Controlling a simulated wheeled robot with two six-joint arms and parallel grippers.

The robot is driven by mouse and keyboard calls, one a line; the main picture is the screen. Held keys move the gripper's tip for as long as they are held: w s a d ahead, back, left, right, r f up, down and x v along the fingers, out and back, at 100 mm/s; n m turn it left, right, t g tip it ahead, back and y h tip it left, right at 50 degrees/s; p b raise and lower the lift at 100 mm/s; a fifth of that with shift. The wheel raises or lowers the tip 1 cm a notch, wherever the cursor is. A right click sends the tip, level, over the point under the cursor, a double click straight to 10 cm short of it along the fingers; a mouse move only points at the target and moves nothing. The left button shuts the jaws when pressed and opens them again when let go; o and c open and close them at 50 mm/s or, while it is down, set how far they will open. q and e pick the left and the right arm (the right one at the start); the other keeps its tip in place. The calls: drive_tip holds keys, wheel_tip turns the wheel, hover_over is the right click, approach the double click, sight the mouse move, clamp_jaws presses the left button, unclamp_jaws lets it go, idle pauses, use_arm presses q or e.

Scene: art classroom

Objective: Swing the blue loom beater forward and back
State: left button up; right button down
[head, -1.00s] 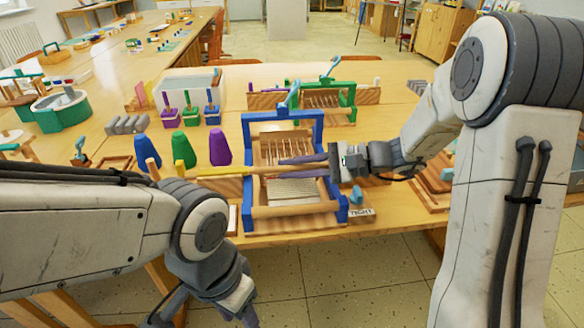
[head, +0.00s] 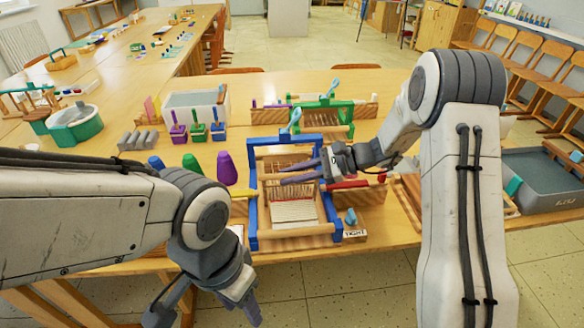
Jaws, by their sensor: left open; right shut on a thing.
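The blue loom (head: 252,208) stands upright on the table, with pale warp threads and wooden bars inside its blue frame. My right gripper (head: 283,173) reaches over the loom from the right, its two purple-grey fingers around the middle of the loom. It is shut on the wooden beater (head: 272,172), whose gripped part is mostly hidden by the fingers. My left gripper (head: 205,312) hangs low at the front, below the table edge, open, empty and away from the loom.
A green loom (head: 323,112) stands behind the blue one. Purple, green and blue cones, including a purple cone (head: 227,170), stand to its left. A red and yellow stick (head: 347,184) shows at its right side. A grey bin (head: 545,180) stands at the far right.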

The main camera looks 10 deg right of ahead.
use_arm(q)
drive_tip(key=shift+r+p, duration=0.8)
drive_tip(key=shift+r, duration=0.5)
use_arm(e)
drive_tip(key=shift+w+r+m+g, duration=0.1)
drive_tip(key=shift+w+m+g, duration=0.2)
drive_tip(key=shift+w, duration=1)
drive_tip(key=c, duration=0.8)
unclamp_jaws()
drive_tip(key=shift+d, duration=0.1)
drive_tip(key=v, duration=1)
drive_tip(key=shift+d, duration=0.2)
